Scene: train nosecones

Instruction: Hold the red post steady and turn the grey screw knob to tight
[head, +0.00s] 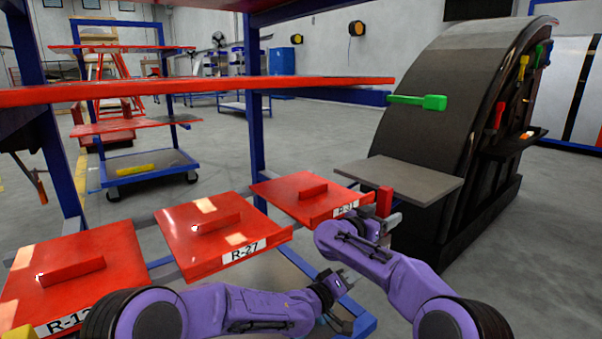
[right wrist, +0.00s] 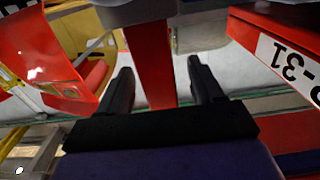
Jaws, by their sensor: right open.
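The red post (head: 384,201) stands upright by the grey shelf, just right of the R-31 panel. In the right wrist view the red post (right wrist: 152,62) runs between the two black fingers of my right gripper (right wrist: 163,88). This gripper is open, with gaps beside the post. In the head view my right gripper (head: 388,224) is close to the post, partly hidden by its wrist. A grey rounded part (right wrist: 200,30) beside the post may be the screw knob; I cannot be sure. My left gripper (head: 347,284) is lower, below the R-31 panel; its finger state is unclear.
Red panels R-27 (head: 222,235) and R-31 (head: 308,197) lie on the rack in front. A grey shelf (head: 400,180) juts from the dark curved nosecone (head: 440,95) at right. A red rack beam (head: 200,90) crosses above. Floor (head: 540,230) at right is clear.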

